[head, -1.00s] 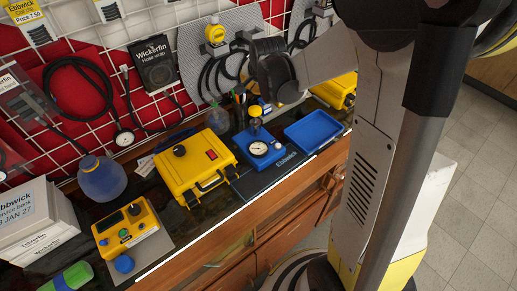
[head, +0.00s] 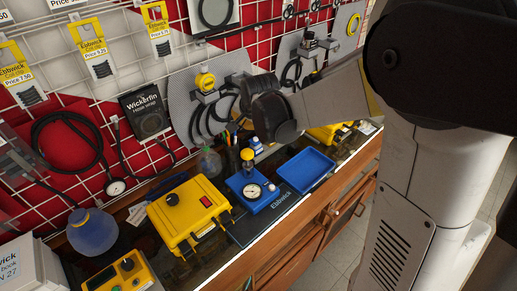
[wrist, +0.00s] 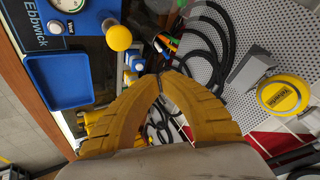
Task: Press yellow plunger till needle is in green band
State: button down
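The yellow plunger (head: 247,155) stands upright on the blue regulator block (head: 240,186). Its round yellow top (wrist: 118,36) shows at the upper left in the wrist view. The white dial gauge (head: 252,191) sits in front of the plunger; in the wrist view it is cut by the top edge. The needle and green band are too small to read. My gripper (wrist: 160,78) has its yellow fingers together at the tips with nothing between them. It is apart from the plunger, to its lower right in the wrist view. In the head view my dark wrist hides the fingers.
An empty blue tray (head: 306,169) lies right of the regulator block. A yellow case (head: 188,212) stands to its left. Behind are a clear bottle (head: 209,162), a pen holder and a grey perforated panel (wrist: 270,85) with hoses and a yellow round regulator (wrist: 284,95).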

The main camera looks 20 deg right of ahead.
aim_at(246, 150)
jog(key=shift+a+f, duration=0.1)
notch_tip(246, 150, down, 9)
jog(key=b, duration=0.6)
jog(key=shift+b, duration=0.4)
dwell(1.1)
jog(key=shift+f+b, duration=0.25)
jog(key=shift+b, duration=0.15)
jog(key=shift+f+b, duration=1.35)
jog(key=shift+f, duration=0.25)
dwell(1.2)
jog(key=shift+r, duration=0.1)
jog(key=shift+r+p, duration=1.5)
jog(key=shift+r, duration=0.45)
jog(key=shift+r+p, duration=1.8)
jog(key=shift+r, duration=0.7)
